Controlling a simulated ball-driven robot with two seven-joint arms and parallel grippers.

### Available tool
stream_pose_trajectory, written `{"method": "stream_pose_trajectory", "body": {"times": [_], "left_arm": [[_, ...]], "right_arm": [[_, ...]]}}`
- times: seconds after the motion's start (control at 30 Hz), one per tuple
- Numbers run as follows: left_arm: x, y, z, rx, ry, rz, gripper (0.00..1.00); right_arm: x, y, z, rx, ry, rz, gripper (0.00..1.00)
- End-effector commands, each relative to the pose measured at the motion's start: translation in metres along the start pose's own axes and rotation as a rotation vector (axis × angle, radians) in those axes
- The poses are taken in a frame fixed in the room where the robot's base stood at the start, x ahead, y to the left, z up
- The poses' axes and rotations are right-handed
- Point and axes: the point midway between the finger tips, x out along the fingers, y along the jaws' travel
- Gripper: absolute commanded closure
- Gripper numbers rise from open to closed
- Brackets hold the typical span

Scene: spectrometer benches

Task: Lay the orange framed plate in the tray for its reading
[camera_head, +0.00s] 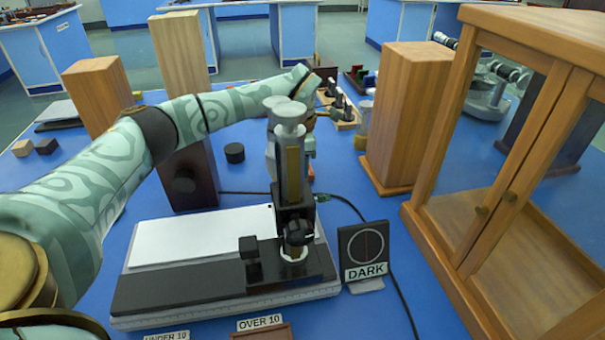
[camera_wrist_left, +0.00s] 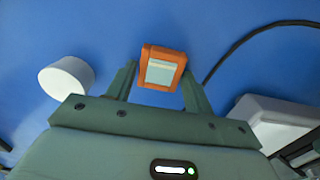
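In the left wrist view, the orange framed plate (camera_wrist_left: 162,68), with a pale window in its frame, lies between the fingertips of my left gripper (camera_wrist_left: 159,72). Its width about matches the gap, and I cannot tell whether the fingers touch it. In the head view my left arm reaches across the bench behind the instrument, which hides the gripper. A bit of orange (camera_head: 310,146) shows beside the instrument's column. A brown tray (camera_head: 262,333) labelled OVER 10 is cut off at the bottom edge. My right gripper is not in view.
The black and white instrument (camera_head: 200,290) with an upright column stands in the middle. A DARK sign (camera_head: 364,251) stands beside it. Wooden blocks (camera_head: 408,115) rise behind, and a wooden glazed cabinet (camera_head: 520,190) fills the right. A cable runs across the bench.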

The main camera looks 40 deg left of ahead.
Motion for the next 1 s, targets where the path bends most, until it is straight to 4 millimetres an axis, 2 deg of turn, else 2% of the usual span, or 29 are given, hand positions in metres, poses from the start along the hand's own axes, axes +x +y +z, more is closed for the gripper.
{"method": "stream_pose_trajectory", "body": {"times": [0.03,0.1,0.17,0.2,0.4,0.47,0.7,0.8,1.0], "left_arm": [[0.0,0.0,0.0,0.0,0.0,0.0,0.62],[0.0,0.0,0.0,0.0,0.0,0.0,0.78],[0.0,0.0,0.0,0.0,0.0,0.0,0.78],[0.0,0.0,0.0,0.0,0.0,0.0,0.81],[-0.004,0.0,0.0,0.0,0.0,0.001,0.81],[-0.012,0.0,0.0,0.0,-0.002,0.002,0.81],[-0.069,0.0,0.0,0.0,-0.006,0.006,0.81],[-0.087,0.0,0.0,-0.001,-0.005,0.005,0.81],[-0.101,0.0,0.0,0.0,-0.001,0.0,0.81]], "right_arm": [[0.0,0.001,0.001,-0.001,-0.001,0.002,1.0],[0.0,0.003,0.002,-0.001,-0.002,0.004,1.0],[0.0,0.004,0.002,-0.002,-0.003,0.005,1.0],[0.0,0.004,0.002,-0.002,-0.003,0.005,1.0],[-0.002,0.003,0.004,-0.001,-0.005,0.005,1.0],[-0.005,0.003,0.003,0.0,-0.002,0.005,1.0],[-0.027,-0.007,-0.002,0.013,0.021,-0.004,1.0],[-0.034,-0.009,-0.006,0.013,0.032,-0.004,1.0],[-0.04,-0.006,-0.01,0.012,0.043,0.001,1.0]]}}
